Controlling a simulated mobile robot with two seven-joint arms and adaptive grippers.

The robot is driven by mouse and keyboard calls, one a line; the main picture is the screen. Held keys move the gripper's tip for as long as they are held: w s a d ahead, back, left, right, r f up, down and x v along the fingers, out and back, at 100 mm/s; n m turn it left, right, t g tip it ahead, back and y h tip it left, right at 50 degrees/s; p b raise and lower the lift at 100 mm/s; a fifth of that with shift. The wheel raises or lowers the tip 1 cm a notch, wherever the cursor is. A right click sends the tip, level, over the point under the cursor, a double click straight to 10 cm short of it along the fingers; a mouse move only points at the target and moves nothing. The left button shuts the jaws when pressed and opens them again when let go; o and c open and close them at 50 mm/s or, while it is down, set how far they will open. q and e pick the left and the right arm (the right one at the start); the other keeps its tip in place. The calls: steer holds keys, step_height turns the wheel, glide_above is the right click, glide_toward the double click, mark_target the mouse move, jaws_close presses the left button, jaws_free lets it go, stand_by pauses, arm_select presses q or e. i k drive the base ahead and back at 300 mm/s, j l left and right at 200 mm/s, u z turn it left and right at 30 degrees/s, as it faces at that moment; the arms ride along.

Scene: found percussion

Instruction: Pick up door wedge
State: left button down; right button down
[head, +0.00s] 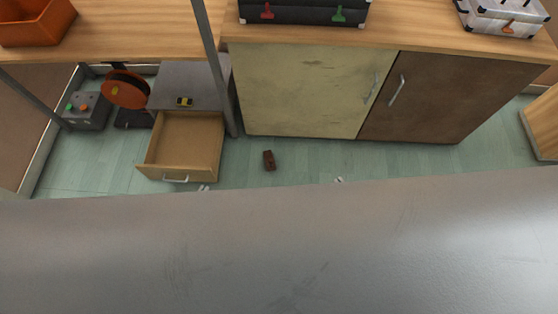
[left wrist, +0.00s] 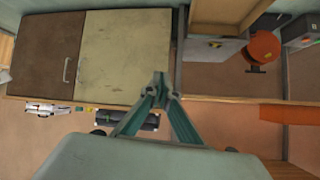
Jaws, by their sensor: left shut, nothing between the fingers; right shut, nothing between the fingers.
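A small dark red-brown block, which looks like the door wedge (head: 269,160), lies on the floor in front of the cabinet in the head view. I cannot make it out in the left wrist view. My left gripper (head: 203,188) shows only as small tips over the near grey surface, to the left of the wedge and apart from it. In the left wrist view its fingers (left wrist: 160,87) meet, shut and empty. My right gripper (head: 339,180) also shows only its tips, to the right of the wedge, shut and empty.
An open, empty drawer (head: 185,143) juts out left of the wedge. A cabinet with a cream door (head: 305,90) and a brown door (head: 450,98) stands behind it. A large grey surface fills the foreground and hides the near floor. The floor around the wedge is clear.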

mark_target(269, 156)
steer(key=i+l+z, duration=0.15)
steer(key=z, duration=0.2)
steer(key=i+j+z, duration=0.1)
steer(key=i+z, duration=0.2)
steer(key=i, duration=0.45)
